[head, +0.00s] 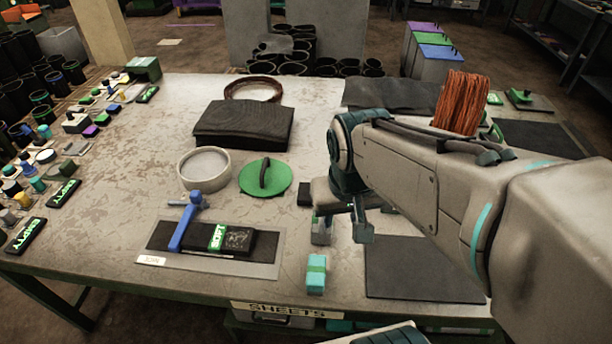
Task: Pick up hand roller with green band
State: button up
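My gripper (342,234) hangs above the front middle of the table, fingers apart and pointing down, with nothing visible between them. A blue hand tool (187,222) with a roller-like head lies on a grey mat to its left; I see no green band on it. My arm hides part of the table on the right.
On the table (130,190) are a black block labelled SOFT (238,240), a green lid (280,180), a white ring (183,175), folded black sheets (243,124) and an orange coil (462,100). Small items crowd the left edge. A dark mat (420,275) lies bare at right front.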

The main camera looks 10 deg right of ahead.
notch_tip(320, 180, up, 2)
jog(key=m+g+p, duration=0.1)
jog(key=g+p, duration=0.1)
send_over(322, 221)
jog(key=s, duration=0.2)
jog(key=w+a+m+g+h+p, duration=0.1)
jog(key=w+m+h+p, duration=0.1)
jog(key=w, duration=0.5)
jog(key=f, duration=0.3)
jog(key=d+f, duration=0.1)
jog(key=f, duration=0.5)
jog(key=shift+d+f, duration=0.1)
jog(key=shift+d, duration=0.1)
jog(key=shift+s+d+f+p, duration=0.15)
jog(key=shift+f+p, duration=0.05)
jog(key=shift+f, duration=0.7)
jog(key=shift+s+d+f+p, duration=0.15)
jog(key=shift+f+p, duration=0.05)
jog(key=shift+f, duration=0.65)
jog(key=shift+s+d+f+p, duration=0.15)
jog(key=shift+f+p, duration=0.05)
jog(key=shift+f, duration=0.7)
grip_shut()
